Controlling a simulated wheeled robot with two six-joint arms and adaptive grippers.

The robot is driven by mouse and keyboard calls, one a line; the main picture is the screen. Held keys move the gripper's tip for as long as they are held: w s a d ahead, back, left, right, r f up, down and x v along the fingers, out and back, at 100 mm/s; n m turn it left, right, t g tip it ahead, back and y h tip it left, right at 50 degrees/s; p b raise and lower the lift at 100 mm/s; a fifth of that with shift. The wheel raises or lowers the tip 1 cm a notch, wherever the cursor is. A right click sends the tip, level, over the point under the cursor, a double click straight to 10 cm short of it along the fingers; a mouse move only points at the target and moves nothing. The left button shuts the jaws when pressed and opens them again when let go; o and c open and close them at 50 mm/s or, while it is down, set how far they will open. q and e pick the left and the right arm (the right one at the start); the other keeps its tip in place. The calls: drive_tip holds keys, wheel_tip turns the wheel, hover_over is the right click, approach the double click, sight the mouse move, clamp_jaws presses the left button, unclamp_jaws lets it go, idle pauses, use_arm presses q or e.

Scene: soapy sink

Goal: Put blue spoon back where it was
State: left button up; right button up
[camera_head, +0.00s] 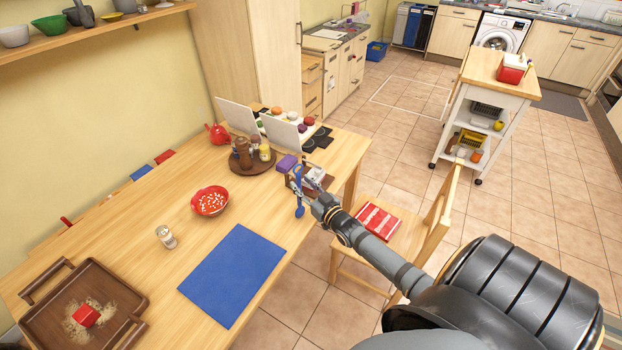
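The blue spoon (299,210) is near the right edge of the wooden table, upright with its bowl end down. My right gripper (305,186) reaches in from the lower right and is at the spoon's handle; its fingers appear shut on it. A small brown and white holder (328,182) stands right behind the gripper at the table edge, partly hidden by it. My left gripper is out of view.
A blue mat (234,275), red bowl (210,201), glass shaker (166,237) and brown tray (39,299) are on the table (130,225). A round tray with bottles (264,152) and a purple block (286,164) stand near the holder. A chair (436,222) is at right.

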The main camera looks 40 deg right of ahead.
drive_tip(key=s+p, duration=0.2)
drive_tip(key=s, duration=0.9)
drive_tip(key=shift+s, duration=0.35)
drive_tip(key=s+d+f+g+h, duration=0.1)
drive_tip(key=s+f+g, duration=0.4)
drive_tip(key=f, duration=0.9)
drive_tip(key=s+f+g+h, duration=0.1)
drive_tip(key=s+f+g, duration=0.2)
drive_tip(key=s+f, duration=0.7)
drive_tip(key=s+a+f+g, duration=0.4)
drive_tip(key=s+a+f, duration=0.1)
drive_tip(key=s+f, duration=0.4)
drive_tip(key=s+a+f+g+y, duration=0.1)
drive_tip(key=s+a+f+g, duration=0.3)
drive_tip(key=s+f, duration=0.6)
drive_tip(key=shift+s+a+f+g+b, duration=0.15)
drive_tip(key=shift+s+a+g+b, duration=0.25)
drive_tip(key=shift+s, duration=0.3)
